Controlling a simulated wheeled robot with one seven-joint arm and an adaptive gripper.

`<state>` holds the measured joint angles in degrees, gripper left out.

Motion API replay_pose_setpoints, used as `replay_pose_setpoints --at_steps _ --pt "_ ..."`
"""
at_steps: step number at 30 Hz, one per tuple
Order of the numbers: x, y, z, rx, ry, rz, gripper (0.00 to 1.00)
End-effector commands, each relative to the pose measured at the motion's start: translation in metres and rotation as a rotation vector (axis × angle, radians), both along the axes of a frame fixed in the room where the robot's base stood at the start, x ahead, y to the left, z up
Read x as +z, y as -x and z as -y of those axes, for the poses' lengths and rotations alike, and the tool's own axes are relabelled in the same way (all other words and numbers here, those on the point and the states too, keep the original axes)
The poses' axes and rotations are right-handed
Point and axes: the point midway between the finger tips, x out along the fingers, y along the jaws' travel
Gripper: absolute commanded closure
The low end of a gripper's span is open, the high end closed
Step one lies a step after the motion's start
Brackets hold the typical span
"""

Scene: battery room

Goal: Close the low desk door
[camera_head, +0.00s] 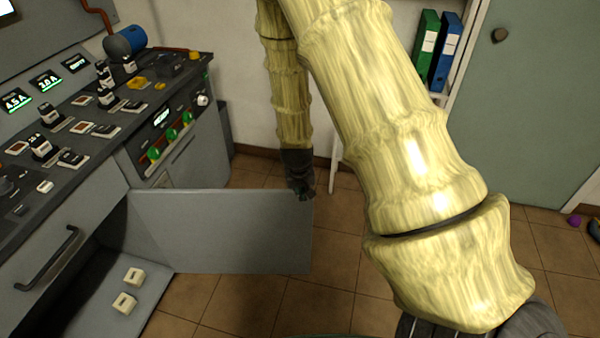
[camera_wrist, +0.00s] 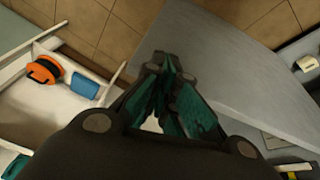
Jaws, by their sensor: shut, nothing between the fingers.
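The low desk door (camera_head: 235,232) is a grey panel standing wide open, swung out from the desk over the tiled floor. Its hinge side is at the left, by the desk front. My gripper (camera_head: 303,196) is shut and empty at the upper free corner of the door, on its far side; I cannot tell whether it touches. In the wrist view my gripper (camera_wrist: 168,68) points toward the door (camera_wrist: 235,70), whose grey face fills the right of the picture. The open compartment (camera_head: 85,290) of the desk shows at the lower left, with two pale blocks (camera_head: 129,286) inside.
The control desk (camera_head: 100,145) with switches and lit displays runs along the left. A shelf with green (camera_head: 427,42) and blue (camera_head: 446,50) binders stands at the back. An orange object (camera_wrist: 44,70) lies on a white shelf in the wrist view. Floor beyond the door is clear.

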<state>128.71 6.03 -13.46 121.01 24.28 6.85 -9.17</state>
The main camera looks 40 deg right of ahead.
Motion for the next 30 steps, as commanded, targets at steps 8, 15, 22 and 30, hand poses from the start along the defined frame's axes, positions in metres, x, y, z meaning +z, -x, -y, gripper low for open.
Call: replay_pose_setpoints --at_steps 8,15,22,30 --pt "0.055 -0.045 0.025 -0.076 -0.033 0.071 1.0" --pt "0.078 -0.062 0.035 -0.105 -0.054 0.099 1.0" --pt "0.057 -0.067 0.039 -0.106 -0.055 0.097 1.0" --pt "0.021 -0.078 0.046 -0.106 -0.055 0.099 1.0"
